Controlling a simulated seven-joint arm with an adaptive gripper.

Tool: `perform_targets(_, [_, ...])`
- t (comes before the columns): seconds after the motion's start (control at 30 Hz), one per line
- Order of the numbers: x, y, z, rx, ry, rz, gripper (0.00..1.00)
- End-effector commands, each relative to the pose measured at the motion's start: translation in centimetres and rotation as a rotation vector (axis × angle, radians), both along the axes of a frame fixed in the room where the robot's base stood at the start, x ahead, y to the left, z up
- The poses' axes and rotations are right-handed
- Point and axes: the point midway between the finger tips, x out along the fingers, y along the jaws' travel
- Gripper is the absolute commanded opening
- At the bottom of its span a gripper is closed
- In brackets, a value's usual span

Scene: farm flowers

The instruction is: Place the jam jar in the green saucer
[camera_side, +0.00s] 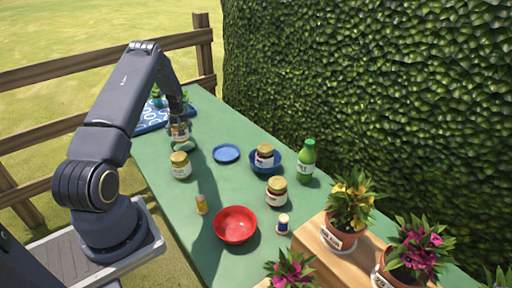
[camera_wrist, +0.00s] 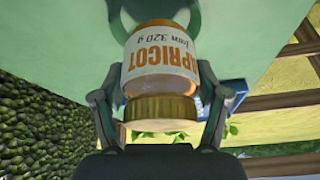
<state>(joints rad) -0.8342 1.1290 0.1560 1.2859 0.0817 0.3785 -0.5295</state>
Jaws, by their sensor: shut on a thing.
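My gripper (camera_side: 180,118) is shut on a jam jar with a gold lid and an orange and white apricot label. In the wrist view the jar (camera_wrist: 160,65) sits between the two fingers (camera_wrist: 165,105), lid toward the palm. In the side view the held jar (camera_side: 179,133) is partly covered by the fingers. The green saucer (camera_side: 190,148) shows around and just below the jar, close in colour to the table. I cannot tell whether the jar touches it.
Another jar (camera_side: 180,168) stands just in front of the saucer. A blue saucer (camera_side: 226,153), a jar (camera_side: 264,153) in a blue bowl (camera_side: 278,168), another jar (camera_side: 277,192), a green bottle (camera_side: 307,164) and a red bowl (camera_side: 235,228) stand rightward. A patterned blue item (camera_side: 150,118) lies behind.

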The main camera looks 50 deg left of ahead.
Motion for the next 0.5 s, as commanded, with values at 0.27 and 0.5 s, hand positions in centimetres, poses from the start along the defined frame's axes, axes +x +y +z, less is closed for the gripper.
perform_targets(0.27, [0.6,0.7,-1.9,0.0,0.0,0.001,0.15])
perform_targets(0.5, [0.7,0.7,-4.0,0.003,-0.003,0.0,0.15])
